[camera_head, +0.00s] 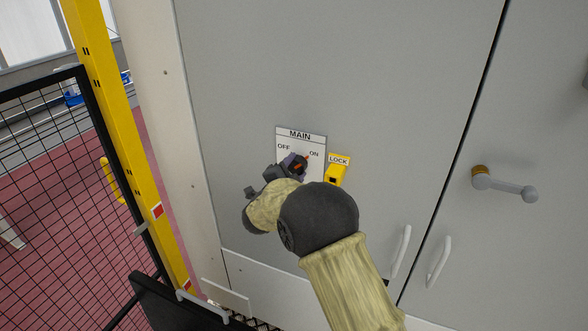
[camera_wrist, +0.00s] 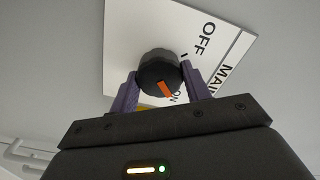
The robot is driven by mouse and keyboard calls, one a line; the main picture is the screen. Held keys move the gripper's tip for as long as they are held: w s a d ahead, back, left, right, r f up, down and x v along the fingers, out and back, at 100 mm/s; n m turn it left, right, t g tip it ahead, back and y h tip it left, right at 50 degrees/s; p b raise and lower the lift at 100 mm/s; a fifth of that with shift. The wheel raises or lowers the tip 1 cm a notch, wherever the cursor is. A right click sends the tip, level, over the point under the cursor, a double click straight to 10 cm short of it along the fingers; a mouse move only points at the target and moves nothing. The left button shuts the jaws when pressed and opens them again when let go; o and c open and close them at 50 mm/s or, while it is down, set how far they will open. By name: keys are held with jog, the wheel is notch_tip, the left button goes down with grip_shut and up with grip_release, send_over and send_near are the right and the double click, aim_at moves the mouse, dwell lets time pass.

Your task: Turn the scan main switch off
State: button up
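The main switch is a black round knob (camera_wrist: 158,75) with an orange pointer, mounted on a white plate (camera_head: 287,136) marked MAIN, OFF and ON. The orange pointer is turned toward ON; the knob also shows in the head view (camera_head: 299,166), partly covered by my gripper. My gripper (camera_wrist: 160,74) has its two purple fingers on opposite sides of the knob, very close to its rim. I cannot tell whether both fingers press on it. In the head view my gripper (camera_head: 292,165) is at the plate, and my wrist hides the plate's lower part.
A yellow LOCK piece (camera_head: 336,174) sits just right of the plate, close to my wrist. The grey cabinet (camera_head: 380,70) has white handles (camera_head: 400,250) below and a lever handle (camera_head: 505,187) at right. A yellow post (camera_head: 105,100) and black mesh fence stand at left.

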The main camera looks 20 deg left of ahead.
jog(key=shift+n, duration=0.4)
jog(key=n, duration=0.7)
jog(key=shift+r+n+p, duration=0.1)
jog(key=shift+n+p, duration=0.2)
jog(key=shift+n, duration=0.1)
jog(key=n+p, duration=0.1)
jog(key=n, duration=0.3)
jog(key=shift+n+p, duration=0.3)
jog(key=shift+p, duration=0.1)
jog(key=n+p, duration=0.2)
jog(key=n, duration=0.2)
jog(key=shift+a+n, duration=0.1)
jog(key=shift+n, duration=0.3)
jog(key=o, duration=1)
jog(key=shift+c, duration=0.2)
